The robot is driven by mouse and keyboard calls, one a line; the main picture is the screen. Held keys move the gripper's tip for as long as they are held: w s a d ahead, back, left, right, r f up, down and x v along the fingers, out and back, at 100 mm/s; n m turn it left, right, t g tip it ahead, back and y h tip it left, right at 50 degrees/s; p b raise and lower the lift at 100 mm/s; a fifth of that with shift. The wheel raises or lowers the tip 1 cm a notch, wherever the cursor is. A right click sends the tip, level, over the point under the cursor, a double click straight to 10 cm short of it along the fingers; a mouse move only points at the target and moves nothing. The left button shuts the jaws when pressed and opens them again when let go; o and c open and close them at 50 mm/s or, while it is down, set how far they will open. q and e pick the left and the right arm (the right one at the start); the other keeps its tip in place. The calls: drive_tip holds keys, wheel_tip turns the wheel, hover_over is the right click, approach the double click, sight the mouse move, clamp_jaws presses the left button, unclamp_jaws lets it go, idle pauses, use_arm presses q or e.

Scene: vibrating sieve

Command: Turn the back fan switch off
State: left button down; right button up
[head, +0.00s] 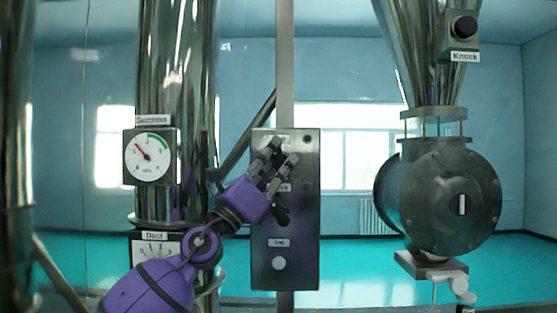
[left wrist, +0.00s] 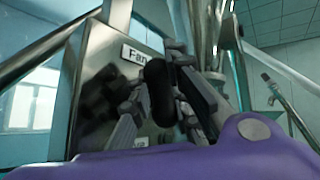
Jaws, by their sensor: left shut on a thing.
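My left gripper (head: 279,156) reaches in from the lower left to the upper part of a dark metal control box (head: 300,235) in the head view. In the left wrist view, the fingers of this gripper (left wrist: 165,100) are shut on the black fan switch knob (left wrist: 159,88), just below the "Fan" label (left wrist: 138,54). In the head view the fingers hide most of this switch, so its turn position cannot be read. A second black knob (head: 282,215) sits lower on the box, partly behind the hand. My right gripper is not in view.
A "Jog" label (head: 279,243) and a pale round button (head: 279,263) are low on the box. A pressure gauge (head: 150,156) and a duct dial (head: 157,247) are on the left. A round metal housing (head: 440,195) and a "Knock" button (head: 464,27) are on the right.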

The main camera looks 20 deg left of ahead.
use_arm(q)
drive_tip(key=shift+f+n+t+y, duration=0.2)
drive_tip(key=shift+n+t+y, duration=0.5)
drive_tip(key=shift+n, duration=0.2)
drive_tip(key=shift+a+n+t+y+b, duration=0.1)
drive_tip(key=shift+n+t+y+b, duration=0.25)
drive_tip(key=shift+n+t+y, duration=0.35)
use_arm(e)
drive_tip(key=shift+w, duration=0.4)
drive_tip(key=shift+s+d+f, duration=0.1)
use_arm(q)
drive_tip(key=c, duration=1.7)
unclamp_jaws()
drive_tip(key=shift+r, duration=0.1)
drive_tip(key=shift+o, duration=0.2)
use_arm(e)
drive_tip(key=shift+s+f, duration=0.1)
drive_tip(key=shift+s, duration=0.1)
use_arm(q)
drive_tip(key=v, duration=1.2)
